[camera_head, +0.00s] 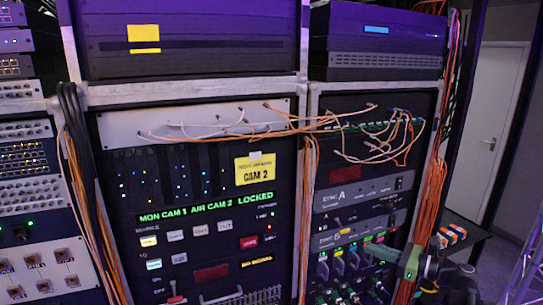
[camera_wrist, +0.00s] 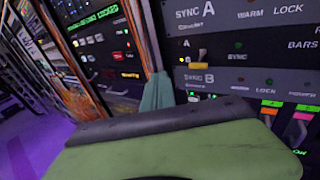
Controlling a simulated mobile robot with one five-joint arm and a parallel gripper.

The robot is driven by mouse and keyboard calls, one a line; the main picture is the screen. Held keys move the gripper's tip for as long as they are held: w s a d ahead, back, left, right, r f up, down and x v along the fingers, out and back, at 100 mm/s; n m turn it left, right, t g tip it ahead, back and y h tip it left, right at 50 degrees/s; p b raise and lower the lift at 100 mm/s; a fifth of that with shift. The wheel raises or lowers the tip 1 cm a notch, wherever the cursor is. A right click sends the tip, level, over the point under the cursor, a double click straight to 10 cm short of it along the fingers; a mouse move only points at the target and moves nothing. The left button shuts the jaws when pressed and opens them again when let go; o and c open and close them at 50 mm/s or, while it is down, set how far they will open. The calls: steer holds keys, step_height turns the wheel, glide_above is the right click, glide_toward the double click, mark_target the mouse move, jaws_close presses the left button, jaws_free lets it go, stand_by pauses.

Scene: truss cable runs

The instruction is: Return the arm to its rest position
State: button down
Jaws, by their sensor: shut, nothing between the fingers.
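My gripper (camera_head: 382,252) is at the lower right in the head view, in front of the right rack's lower panel. Its green body and the dark arm behind it reach in from the right. In the wrist view my gripper (camera_wrist: 168,92) shows as a wide green body with a dark edge and a grey-green finger part pointing up. It is shut and nothing shows in it. The SYNC A panel (camera_wrist: 245,25) and SYNC B panel (camera_wrist: 240,80) are beyond it. I cannot tell the gap to the panel.
Orange cables (camera_head: 425,190) hang along the right rack's edge, close to my arm. Thin patch cables (camera_head: 375,150) loop above the SYNC A panel. A small shelf (camera_head: 462,238) with orange items stands at right. A white door (camera_head: 495,120) is behind, with open floor before it.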

steer(key=s+a+f+n+g+h+b, duration=0.1)
steer(key=a+f+n+g+h+b, duration=0.15)
steer(key=a+f+n+g, duration=0.65)
steer(key=s+a+f+n+g+h+b, duration=0.1)
steer(key=a+f+n+b, duration=0.15)
steer(key=a+f, duration=1.3)
steer(key=s+a+f+n+g+h+b, duration=0.2)
steer(key=s+a+f+n+h, duration=0.1)
steer(key=a+n, duration=0.3)
steer(key=s+d+f+n+h, duration=0.1)
steer(key=d+f+n+h, duration=0.2)
steer(key=d+n+h, duration=0.3)
steer(key=shift+d+n, duration=1.45)
steer(key=shift+d, duration=0.6)
steer(key=shift+s, duration=0.1)
